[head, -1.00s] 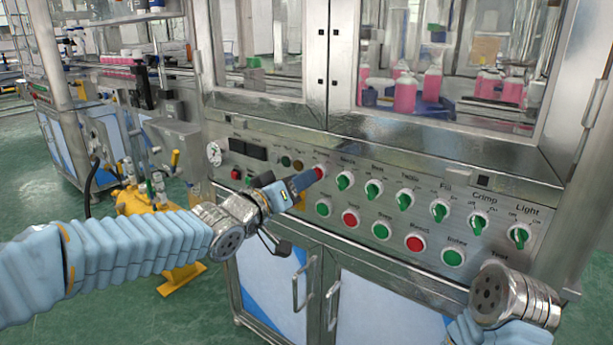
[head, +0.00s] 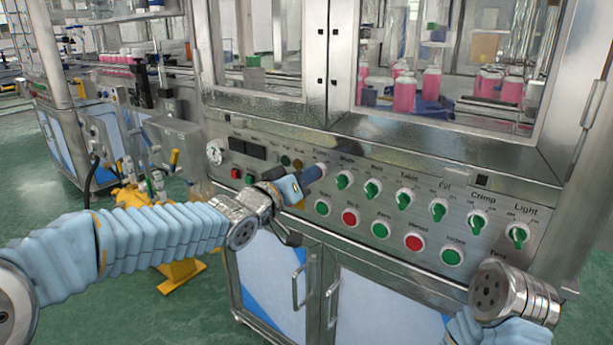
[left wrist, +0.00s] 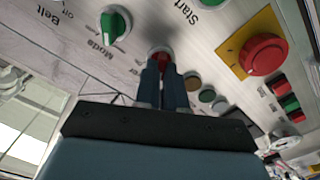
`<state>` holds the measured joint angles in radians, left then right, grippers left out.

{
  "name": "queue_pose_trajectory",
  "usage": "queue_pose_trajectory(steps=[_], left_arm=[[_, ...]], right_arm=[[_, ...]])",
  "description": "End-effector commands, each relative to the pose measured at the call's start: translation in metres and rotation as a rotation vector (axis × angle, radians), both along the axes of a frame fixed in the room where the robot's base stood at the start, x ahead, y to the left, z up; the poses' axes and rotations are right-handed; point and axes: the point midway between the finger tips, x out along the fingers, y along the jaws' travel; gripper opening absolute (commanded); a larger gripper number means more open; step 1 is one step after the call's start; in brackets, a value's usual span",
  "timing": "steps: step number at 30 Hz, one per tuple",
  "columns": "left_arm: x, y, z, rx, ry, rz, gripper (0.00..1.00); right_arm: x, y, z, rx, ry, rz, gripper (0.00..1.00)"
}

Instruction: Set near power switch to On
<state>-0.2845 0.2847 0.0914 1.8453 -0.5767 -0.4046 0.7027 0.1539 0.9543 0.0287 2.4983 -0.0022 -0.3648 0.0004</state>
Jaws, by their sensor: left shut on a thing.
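The near power switch (left wrist: 161,51) is a red knob on the sloping metal control panel, under the label "Power". My left gripper (left wrist: 161,72) is at this knob in the left wrist view, its two dark fingers closed about it. The fingers hide most of the knob, so I cannot read its setting. In the head view my left gripper (head: 317,171) reaches the panel from the left and covers the red of the switch; only part of its pale rim shows. My right gripper is out of view; only a link of that arm shows.
Green selector knobs (head: 343,180) continue rightward along the panel (head: 300,233). Green and red push buttons (head: 349,218) sit below them. A large red button (left wrist: 264,54) on a yellow plate is close beside my left gripper. Glass doors with pink bottles stand above.

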Motion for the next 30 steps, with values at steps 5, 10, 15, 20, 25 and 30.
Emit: queue_pose_trajectory(steps=[5, 10, 15, 20, 25, 30], left_arm=[[0.000, 0.000, -0.001, 0.020, -0.014, 0.001, 0.00], [0.000, 0.000, -0.002, 0.075, -0.057, 0.001, 0.00], [0.000, 0.000, -0.003, 0.173, -0.129, 0.001, 0.00], [-0.001, -0.001, -0.003, 0.293, -0.214, 0.002, 0.00], [-0.001, -0.002, -0.003, 0.425, -0.309, 0.001, 0.00], [-0.002, -0.002, -0.003, 0.553, -0.401, 0.001, 0.00]], right_arm=[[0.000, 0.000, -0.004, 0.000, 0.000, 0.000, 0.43], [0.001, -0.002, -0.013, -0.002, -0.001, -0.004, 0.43], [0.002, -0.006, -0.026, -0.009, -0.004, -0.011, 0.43], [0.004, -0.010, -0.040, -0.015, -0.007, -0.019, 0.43], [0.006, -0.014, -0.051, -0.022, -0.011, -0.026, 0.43], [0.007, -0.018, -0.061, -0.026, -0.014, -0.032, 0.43]])
